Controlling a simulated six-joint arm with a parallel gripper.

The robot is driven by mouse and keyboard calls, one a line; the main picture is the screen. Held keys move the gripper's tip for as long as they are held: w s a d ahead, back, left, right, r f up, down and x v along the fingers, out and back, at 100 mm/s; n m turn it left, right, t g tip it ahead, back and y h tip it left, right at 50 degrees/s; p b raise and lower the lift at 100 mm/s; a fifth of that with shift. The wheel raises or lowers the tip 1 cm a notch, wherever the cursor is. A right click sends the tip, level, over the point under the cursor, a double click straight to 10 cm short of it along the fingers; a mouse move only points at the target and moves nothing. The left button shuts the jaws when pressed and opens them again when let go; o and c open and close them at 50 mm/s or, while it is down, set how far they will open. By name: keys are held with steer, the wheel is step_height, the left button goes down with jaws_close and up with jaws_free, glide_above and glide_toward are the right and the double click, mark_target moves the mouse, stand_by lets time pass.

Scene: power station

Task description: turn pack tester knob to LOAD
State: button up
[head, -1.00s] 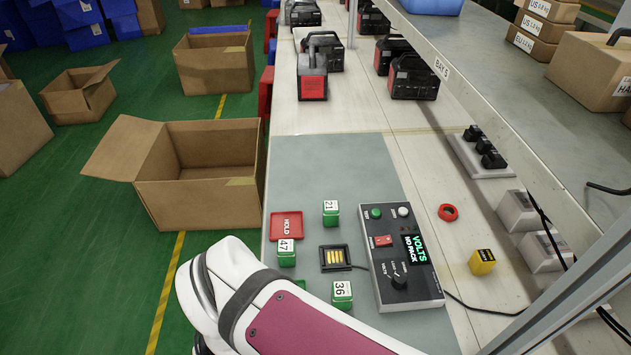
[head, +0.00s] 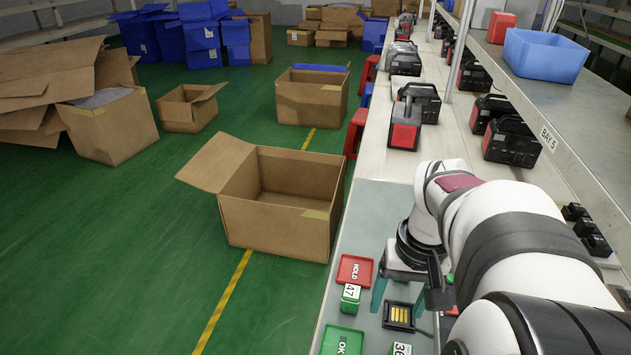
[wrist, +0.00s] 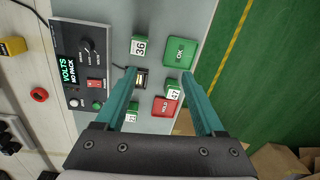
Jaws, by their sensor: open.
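The pack tester (wrist: 80,85) is a grey-black box at the left of the wrist view. Its display (wrist: 69,74) reads VOLTS NO PACK. The dark tester knob (wrist: 90,48) is near its upper end; its pointer setting is too small to tell. A red switch (wrist: 95,86) and a green button (wrist: 97,106) are on the same face. In the head view my arm hides the tester. My gripper (wrist: 158,75) is open and empty, its teal fingers above the mat, to the right of the tester. It also shows in the head view (head: 399,297).
A black cradle with gold contacts (head: 399,317) lies below the gripper. Green numbered packs, including 47 (head: 350,297) and 36 (wrist: 141,46), stand around it. A red HOLD tray (head: 355,270) and green OK tray (head: 342,341) are beside them. An open carton (head: 275,225) stands left of the bench.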

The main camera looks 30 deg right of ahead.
steer(key=s+d+f+m, duration=0.1)
steer(key=s+d, duration=0.4)
steer(key=d, duration=0.2)
steer(key=s+d+f, duration=0.2)
steer(key=s+d, duration=0.3)
steer(key=d, duration=0.3)
steer(key=f, duration=1.5)
steer(key=shift+w+a+f, duration=0.15)
steer(key=shift+w+f, duration=0.1)
jaws_close()
